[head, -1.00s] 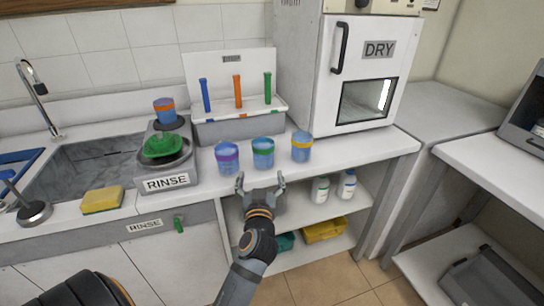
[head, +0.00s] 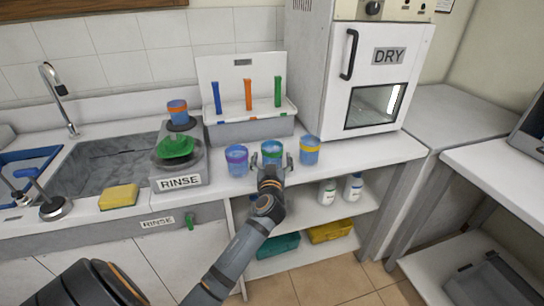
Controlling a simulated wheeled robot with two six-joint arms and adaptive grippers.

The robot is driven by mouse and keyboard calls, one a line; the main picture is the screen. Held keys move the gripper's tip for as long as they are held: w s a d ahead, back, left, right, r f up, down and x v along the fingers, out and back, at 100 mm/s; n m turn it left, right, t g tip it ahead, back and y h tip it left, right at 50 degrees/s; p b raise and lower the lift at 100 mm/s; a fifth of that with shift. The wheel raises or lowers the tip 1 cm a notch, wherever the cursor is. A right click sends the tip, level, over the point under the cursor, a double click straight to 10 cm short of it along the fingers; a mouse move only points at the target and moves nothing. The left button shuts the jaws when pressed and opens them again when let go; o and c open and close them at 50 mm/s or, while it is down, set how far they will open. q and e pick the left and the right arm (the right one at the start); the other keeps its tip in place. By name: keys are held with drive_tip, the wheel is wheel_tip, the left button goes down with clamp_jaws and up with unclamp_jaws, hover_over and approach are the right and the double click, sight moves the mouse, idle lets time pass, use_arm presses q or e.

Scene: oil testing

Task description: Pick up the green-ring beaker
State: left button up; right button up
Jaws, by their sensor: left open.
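The green-ring beaker (head: 271,149) stands upright on the white counter, a blue beaker with a green band, in the middle of a row of three. The purple-ring beaker (head: 236,161) stands to its left and the yellow-ring beaker (head: 310,150) to its right. My left gripper (head: 271,161) is open at the counter's front edge, with a finger on each side of the green-ring beaker. The gripper and wrist hide the beaker's lower part. I cannot tell whether the fingers touch it. My right gripper is not in view.
The rinse station (head: 181,182) with an orange-ring beaker (head: 177,110) on it stands left. A rack (head: 243,130) with blue, orange and green pieces is behind the beakers. The dryer (head: 364,75) stands at the back right. A sink and yellow sponge (head: 118,196) are left.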

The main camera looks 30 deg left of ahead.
use_arm(q)
drive_tip(key=c, duration=1.3)
wheel_tip(320, 180, up, 18)
drive_tip(key=shift+s+r+p, duration=0.1)
drive_tip(key=shift+p, duration=0.5)
